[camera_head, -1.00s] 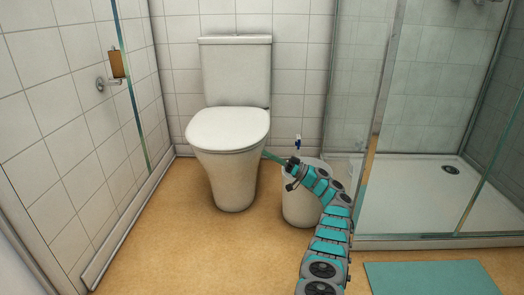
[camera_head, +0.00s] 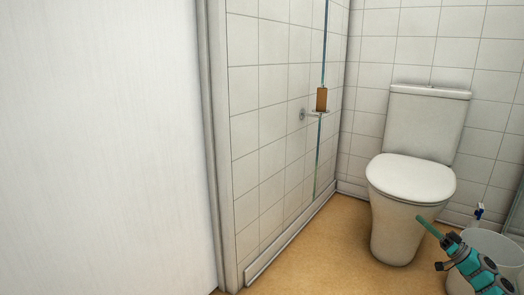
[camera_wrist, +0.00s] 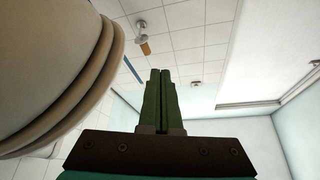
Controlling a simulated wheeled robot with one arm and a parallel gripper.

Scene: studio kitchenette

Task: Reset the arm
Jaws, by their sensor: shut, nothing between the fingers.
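My gripper (camera_head: 433,228) is at the lower right of the head view, in front of the white bin. It is shut and empty, with its fingers pointing left towards the toilet. In the wrist view its two green fingers (camera_wrist: 160,100) lie side by side, closed together. The teal and grey arm (camera_head: 474,270) runs off the bottom right corner, partly covering the bin.
A white toilet (camera_head: 410,180) with its lid down stands by the tiled back wall, close to my gripper. A white bin (camera_head: 497,248) stands to its right. A brown roll (camera_head: 321,99) hangs on the left wall. A white panel (camera_head: 100,150) fills the left. Floor shows between wall and toilet.

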